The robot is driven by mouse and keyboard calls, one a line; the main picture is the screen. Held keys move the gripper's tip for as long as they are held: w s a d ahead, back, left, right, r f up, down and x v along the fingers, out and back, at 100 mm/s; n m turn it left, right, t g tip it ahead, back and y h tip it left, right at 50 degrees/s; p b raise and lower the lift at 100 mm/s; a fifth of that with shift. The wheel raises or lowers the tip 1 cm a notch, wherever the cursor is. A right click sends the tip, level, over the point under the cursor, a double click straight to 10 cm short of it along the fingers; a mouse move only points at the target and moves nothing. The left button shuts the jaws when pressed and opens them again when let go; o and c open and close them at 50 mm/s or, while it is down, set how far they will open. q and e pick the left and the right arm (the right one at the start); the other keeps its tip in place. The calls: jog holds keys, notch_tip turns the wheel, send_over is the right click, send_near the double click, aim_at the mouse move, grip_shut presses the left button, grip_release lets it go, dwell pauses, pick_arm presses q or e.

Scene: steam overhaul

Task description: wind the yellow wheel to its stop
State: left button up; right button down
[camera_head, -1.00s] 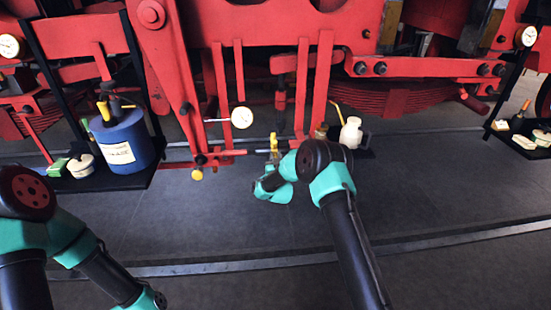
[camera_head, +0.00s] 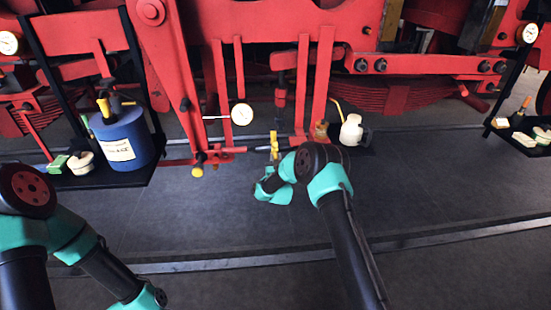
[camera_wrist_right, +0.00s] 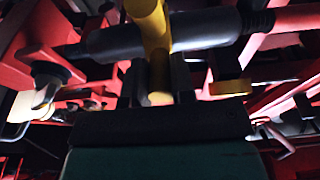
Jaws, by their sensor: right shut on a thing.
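The yellow wheel (camera_head: 274,143) shows in the head view as a small upright yellow piece below the red frame. In the right wrist view its yellow bar (camera_wrist_right: 148,15) crosses in front of a dark horizontal shaft (camera_wrist_right: 200,32). My right gripper (camera_wrist_right: 158,88) is shut on a yellow part of the wheel, which sits between its two dark fingers. In the head view the fingers are too small to make out above the teal wrist. My left arm is at the lower left, and its gripper is out of view.
A blue can (camera_head: 124,138) stands on a black shelf at the left. A white dial gauge (camera_head: 242,114) is left of the wheel, with a small yellow knob (camera_head: 197,172) lower down. A white oil can (camera_head: 351,131) is at the right. The grey floor in front is clear.

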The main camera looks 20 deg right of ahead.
jog(key=shift+f, duration=0.3)
jog(key=shift+w+d+f, duration=0.1)
jog(key=shift+w+f, duration=0.1)
jog(key=shift+f, duration=0.45)
jog(key=shift+w+f, duration=0.15)
jog(key=shift+f, duration=0.5)
jog(key=shift+f, duration=0.1)
jog(key=shift+w+d+f, duration=0.1)
jog(key=shift+w+f, duration=0.35)
jog(key=shift+f, duration=0.05)
jog(key=c, duration=0.9)
grip_release()
jog(key=shift+w+r, duration=0.1)
